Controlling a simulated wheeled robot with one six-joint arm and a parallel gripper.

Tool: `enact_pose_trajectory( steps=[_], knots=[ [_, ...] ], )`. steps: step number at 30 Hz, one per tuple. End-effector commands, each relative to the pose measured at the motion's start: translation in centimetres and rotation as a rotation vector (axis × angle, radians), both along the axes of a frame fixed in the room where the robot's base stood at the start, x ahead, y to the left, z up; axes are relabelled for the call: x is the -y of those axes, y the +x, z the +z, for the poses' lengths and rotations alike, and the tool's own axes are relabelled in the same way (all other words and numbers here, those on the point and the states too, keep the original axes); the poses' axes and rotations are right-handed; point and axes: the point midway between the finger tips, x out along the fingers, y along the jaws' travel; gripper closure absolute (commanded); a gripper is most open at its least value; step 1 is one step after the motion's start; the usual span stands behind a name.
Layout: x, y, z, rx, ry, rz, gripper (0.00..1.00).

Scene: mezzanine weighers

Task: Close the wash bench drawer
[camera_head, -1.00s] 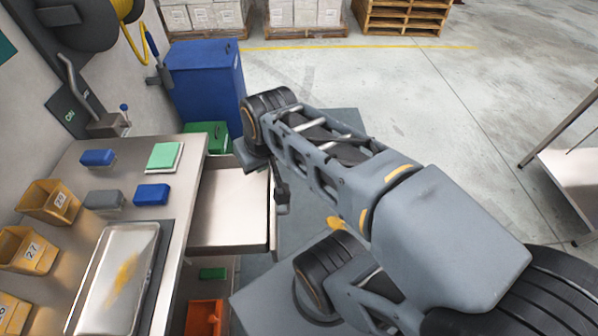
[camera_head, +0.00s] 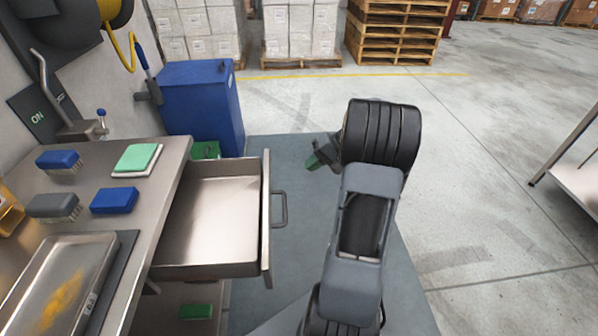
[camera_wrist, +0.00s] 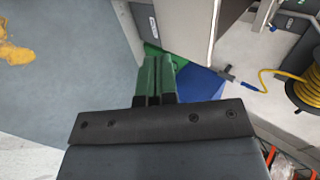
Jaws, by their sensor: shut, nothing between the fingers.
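The wash bench drawer (camera_head: 215,215) stands open in the head view, empty, pulled out to the right of the wash bench (camera_head: 150,215). Its front panel (camera_head: 266,225) faces right and carries a dark bar handle (camera_head: 280,208). My gripper (camera_head: 314,160) is right of and beyond the handle, apart from it, with green fingertips. In the wrist view my gripper (camera_wrist: 156,65) shows its two green fingers together with nothing between them. A pale steel panel (camera_wrist: 175,25) lies just beyond them there; I cannot tell for sure whether it is the drawer front.
A blue bin (camera_head: 202,105) and a green box (camera_head: 206,150) stand beyond the drawer. Brushes, a green pad (camera_head: 137,158) and a steel tray (camera_head: 55,285) lie on the bench. A steel table (camera_head: 575,170) stands far right.

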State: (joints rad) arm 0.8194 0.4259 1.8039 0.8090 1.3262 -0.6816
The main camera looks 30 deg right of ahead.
Motion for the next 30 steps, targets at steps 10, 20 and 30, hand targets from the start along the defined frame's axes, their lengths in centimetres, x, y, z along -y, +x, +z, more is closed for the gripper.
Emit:
enact_pose_trajectory(
  steps=[10, 20, 30],
  knots=[
    [-4.3, 2.3, -4.5, -0.006, 0.001, 0.004, 1.0],
    [-7.9, 4.3, -5.7, -0.003, -0.002, 0.004, 1.0],
    [-9.1, 5.0, -5.8, -0.003, -0.002, 0.002, 1.0]
  ],
)
